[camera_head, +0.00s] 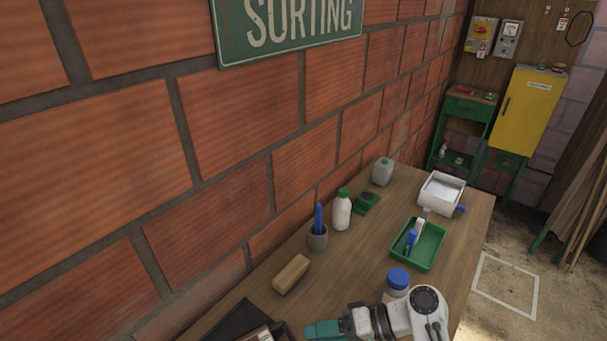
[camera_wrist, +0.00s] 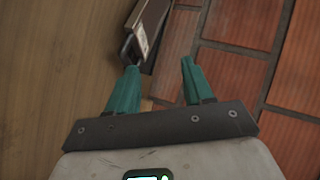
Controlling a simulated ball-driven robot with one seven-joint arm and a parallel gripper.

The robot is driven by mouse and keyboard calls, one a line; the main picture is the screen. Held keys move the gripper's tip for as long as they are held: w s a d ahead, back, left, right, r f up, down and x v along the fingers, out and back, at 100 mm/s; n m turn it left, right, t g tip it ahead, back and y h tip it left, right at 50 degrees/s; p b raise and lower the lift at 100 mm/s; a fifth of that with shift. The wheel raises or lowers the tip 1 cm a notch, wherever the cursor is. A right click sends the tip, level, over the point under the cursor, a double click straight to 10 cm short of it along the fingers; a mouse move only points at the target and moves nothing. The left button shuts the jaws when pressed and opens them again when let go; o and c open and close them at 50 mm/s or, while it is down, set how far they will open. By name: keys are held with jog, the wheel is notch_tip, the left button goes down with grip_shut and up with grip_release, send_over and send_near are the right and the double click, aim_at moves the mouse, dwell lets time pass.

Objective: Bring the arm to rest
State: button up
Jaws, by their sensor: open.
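My gripper (camera_wrist: 158,84) shows in the wrist view with its two teal fingers apart and nothing between them. In the head view my gripper (camera_head: 309,331) is at the bottom edge, over the near part of the wooden table (camera_head: 370,262). My white arm reaches left across the table there, and the fingertips point left. In the wrist view a dark case-like object with a pale label (camera_wrist: 144,42) lies beyond the fingers, beside the brick wall.
A blue-lidded jar (camera_head: 397,281) stands right behind my arm. A wooden block (camera_head: 291,274), grey cup (camera_head: 318,238), white bottle (camera_head: 341,212), green tray (camera_head: 417,246) and white box (camera_head: 440,192) stand farther back. The brick wall (camera_head: 230,130) borders the table's left side. Mid-table is clear.

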jog(key=s+d+f+h, duration=0.1)
jog(key=d, duration=0.1)
jog(key=s+d+f+t+h, duration=0.1)
jog(key=s+d+f, duration=0.1)
jog(key=s+d+f+h, duration=0.1)
jog(key=d+h, duration=0.1)
jog(key=shift+s+d+f+m+t, duration=0.1)
jog(key=shift+s+f+m+t, duration=0.05)
jog(key=shift+m+t, duration=0.2)
jog(key=s+d+h, duration=0.1)
jog(key=d, duration=0.1)
jog(key=s+d+t+h, duration=0.1)
jog(key=d, duration=0.1)
jog(key=s+d+h, duration=0.1)
jog(key=s, duration=0.1)
jog(key=shift+d+f+m, duration=0.2)
jog(key=shift+d+m, duration=0.05)
jog(key=shift+d, duration=0.15)
jog(key=s+d+r+m+t+h, duration=0.1)
jog(key=s+d+r+h, duration=0.2)
jog(key=s+d, duration=0.15)
jog(key=s+d+r+t+h, duration=0.1)
jog(key=s+d+r+h, duration=0.15)
jog(key=d, duration=0.25)
jog(key=s+d+f+m+g+h+b, duration=0.1)
jog(key=s+f+g+b, duration=0.3)
jog(key=s+f, duration=0.7)
jog(key=shift+d+b, duration=0.35)
jog(key=shift+d, duration=0.05)
